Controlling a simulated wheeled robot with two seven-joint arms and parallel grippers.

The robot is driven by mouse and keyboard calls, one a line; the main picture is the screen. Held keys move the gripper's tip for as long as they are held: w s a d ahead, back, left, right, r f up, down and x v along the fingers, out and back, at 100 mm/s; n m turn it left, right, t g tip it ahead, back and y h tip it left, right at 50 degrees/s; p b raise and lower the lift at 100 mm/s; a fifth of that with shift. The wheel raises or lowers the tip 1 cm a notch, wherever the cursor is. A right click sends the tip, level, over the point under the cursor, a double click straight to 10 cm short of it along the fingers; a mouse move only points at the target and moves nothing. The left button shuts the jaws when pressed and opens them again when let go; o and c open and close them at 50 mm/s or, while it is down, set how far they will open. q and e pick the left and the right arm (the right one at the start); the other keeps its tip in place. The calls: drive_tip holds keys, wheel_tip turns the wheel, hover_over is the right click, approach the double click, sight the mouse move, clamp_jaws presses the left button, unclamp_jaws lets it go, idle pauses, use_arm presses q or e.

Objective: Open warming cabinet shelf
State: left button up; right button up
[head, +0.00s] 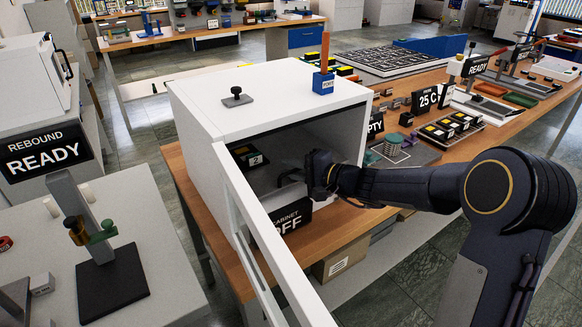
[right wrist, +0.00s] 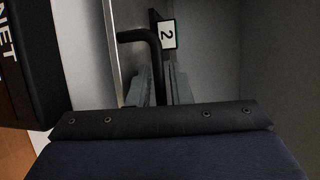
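The white warming cabinet (head: 215,100) stands on a wooden bench with its door (head: 255,235) swung open. Inside, a block labelled 2 (head: 256,160) with a yellow part sits at the left. My right gripper (head: 303,172) is inside the opening, by a dark bent handle (head: 285,179). In the right wrist view, the handle (right wrist: 140,35) runs down between the two fingers (right wrist: 162,88), beside a tag marked 2 (right wrist: 167,34). Whether the fingers press on it cannot be told. My left gripper is not in view.
A blue block with an orange handle (head: 324,80) and a black knob (head: 237,96) sit on the cabinet top. A READY sign (head: 46,157) is at the left.

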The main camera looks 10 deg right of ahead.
drive_tip(key=shift+a, duration=0.1)
clamp_jaws()
drive_tip(key=shift+f, duration=0.1)
drive_tip(key=shift+s+b, duration=0.3)
drive_tip(key=shift+b, duration=0.1)
drive_tip(key=s+d+b, duration=0.3)
drive_tip(key=s+b, duration=0.1)
drive_tip(key=s, duration=0.5)
drive_tip(key=s+d+b, duration=0.3)
drive_tip(key=s+d, duration=0.1)
drive_tip(key=s, duration=0.6)
drive_tip(key=shift+b, duration=0.35)
